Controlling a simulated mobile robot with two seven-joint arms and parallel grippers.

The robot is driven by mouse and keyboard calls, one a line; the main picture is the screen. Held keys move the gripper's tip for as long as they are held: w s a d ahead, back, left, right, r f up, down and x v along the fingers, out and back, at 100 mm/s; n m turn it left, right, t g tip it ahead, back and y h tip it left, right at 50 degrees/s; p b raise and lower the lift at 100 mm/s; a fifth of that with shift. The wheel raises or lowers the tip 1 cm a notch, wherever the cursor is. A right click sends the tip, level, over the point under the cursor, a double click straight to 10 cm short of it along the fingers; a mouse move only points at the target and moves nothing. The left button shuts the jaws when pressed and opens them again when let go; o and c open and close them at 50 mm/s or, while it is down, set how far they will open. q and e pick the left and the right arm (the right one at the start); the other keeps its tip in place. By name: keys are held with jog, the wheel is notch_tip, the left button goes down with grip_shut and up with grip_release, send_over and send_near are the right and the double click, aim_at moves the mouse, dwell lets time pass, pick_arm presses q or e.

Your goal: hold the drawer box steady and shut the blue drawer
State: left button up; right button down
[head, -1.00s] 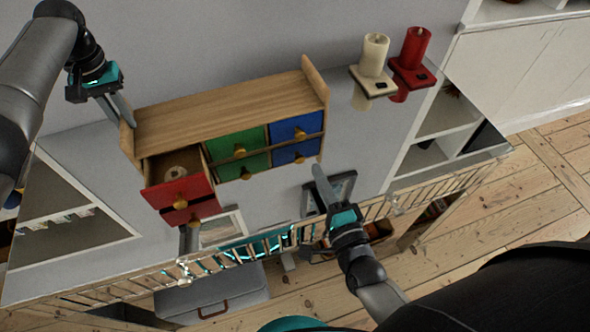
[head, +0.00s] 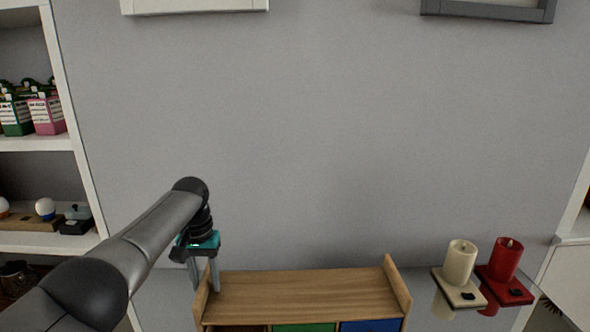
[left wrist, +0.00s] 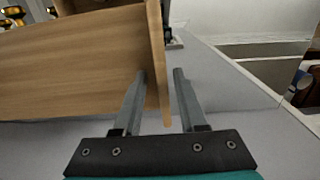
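The wooden drawer box (head: 300,297) is at the bottom of the head view, its lower part cut off. Only the top of the blue drawer (head: 372,326) shows at its right, beside a green drawer (head: 304,328); how far the blue one stands out cannot be told. My left gripper (head: 204,287) is at the box's left side panel. In the left wrist view its fingers (left wrist: 160,75) straddle that panel (left wrist: 157,60), with a visible gap on the right finger's side. It is open around the panel. My right gripper is out of view.
A cream candle (head: 461,262) and a red candle (head: 505,259) stand on holders right of the box. White shelves (head: 40,145) with cartons are at the left. Frames hang high on the bare grey wall (head: 320,130).

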pick_arm(q)
jog(key=shift+o, duration=0.5)
jog(key=shift+a, duration=0.1)
jog(key=shift+r, duration=0.15)
